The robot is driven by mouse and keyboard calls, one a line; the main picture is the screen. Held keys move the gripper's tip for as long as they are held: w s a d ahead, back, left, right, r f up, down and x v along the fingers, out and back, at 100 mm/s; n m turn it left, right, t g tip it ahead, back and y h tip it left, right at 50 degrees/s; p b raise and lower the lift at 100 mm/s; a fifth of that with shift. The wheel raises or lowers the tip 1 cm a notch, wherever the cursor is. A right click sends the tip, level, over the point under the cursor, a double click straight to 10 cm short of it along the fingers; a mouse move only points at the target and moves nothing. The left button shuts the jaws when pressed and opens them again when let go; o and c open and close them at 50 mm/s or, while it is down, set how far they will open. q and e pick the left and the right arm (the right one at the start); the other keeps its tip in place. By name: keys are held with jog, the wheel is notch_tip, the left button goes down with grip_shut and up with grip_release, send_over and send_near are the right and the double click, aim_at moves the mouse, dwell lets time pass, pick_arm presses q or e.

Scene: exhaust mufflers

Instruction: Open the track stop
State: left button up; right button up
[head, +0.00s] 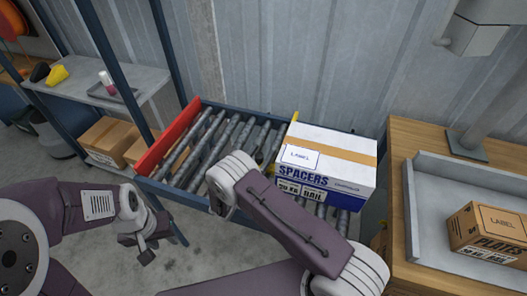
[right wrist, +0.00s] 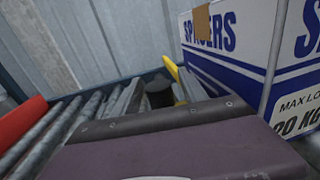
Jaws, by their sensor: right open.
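The roller track (head: 172,191) has a blue frame and grey rollers. A yellow upright piece (right wrist: 172,70), which looks like the track stop, stands at the left side of the white and blue SPACERS box (head: 328,151) in the right wrist view. The box sits on the right part of the rollers and also shows large in the right wrist view (right wrist: 232,40). My right gripper (right wrist: 158,94) is open near the yellow piece; its dark fingers are partly hidden behind my purple arm link, and contact cannot be told. My left gripper (head: 140,246) hangs left of the track, away from it.
A red panel (head: 168,139) closes the track's left end. Rollers between it and the box are bare. A wooden bench (head: 408,150) with a grey tray (head: 428,215) and a PLATES carton (head: 489,233) stands right. A shelf (head: 150,82) stands left.

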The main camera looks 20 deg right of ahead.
jog(key=shift+w+d, duration=0.4)
jog(key=shift+w, duration=0.05)
grip_shut()
dwell(1.1)
